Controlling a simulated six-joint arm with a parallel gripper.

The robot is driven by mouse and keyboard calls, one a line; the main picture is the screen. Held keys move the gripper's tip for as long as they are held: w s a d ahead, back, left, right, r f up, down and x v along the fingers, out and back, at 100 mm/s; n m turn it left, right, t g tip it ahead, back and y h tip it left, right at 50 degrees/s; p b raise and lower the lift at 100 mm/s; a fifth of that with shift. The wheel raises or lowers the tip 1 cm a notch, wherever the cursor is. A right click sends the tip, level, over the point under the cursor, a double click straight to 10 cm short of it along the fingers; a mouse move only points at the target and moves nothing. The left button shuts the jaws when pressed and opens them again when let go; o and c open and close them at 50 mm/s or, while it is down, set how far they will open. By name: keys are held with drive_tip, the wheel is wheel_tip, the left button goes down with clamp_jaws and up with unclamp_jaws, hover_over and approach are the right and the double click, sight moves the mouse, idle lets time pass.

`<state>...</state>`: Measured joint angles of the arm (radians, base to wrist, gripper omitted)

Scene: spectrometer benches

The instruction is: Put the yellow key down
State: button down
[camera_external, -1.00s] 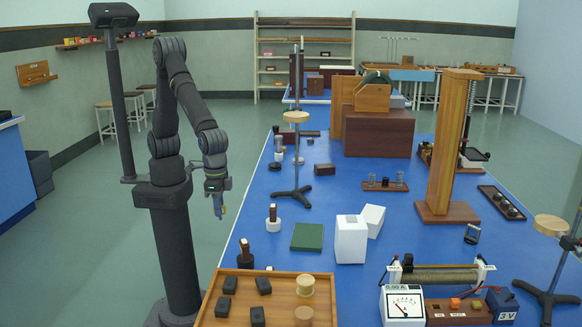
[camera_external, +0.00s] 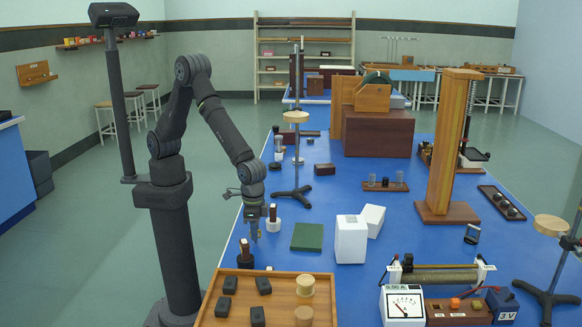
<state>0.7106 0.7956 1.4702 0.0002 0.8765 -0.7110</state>
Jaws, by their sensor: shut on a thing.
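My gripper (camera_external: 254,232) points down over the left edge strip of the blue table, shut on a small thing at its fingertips. I take that thing to be the yellow key, but it is too small and blurred here to make out its shape or colour. Whether the held thing touches the table cannot be told.
A second block on a white base (camera_external: 273,219) stands right of the fingers. A green square mat (camera_external: 307,237) and a white box (camera_external: 350,240) are further right. A wooden tray (camera_external: 280,290) with dark blocks and spools is in front. Bare blue table lies around the mat.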

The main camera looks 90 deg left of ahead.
drive_tip(key=shift+f, duration=0.15)
drive_tip(key=c, duration=1.5)
unclamp_jaws()
wheel_tip(320, 180, up, 12)
drive_tip(key=shift+r, duration=0.2)
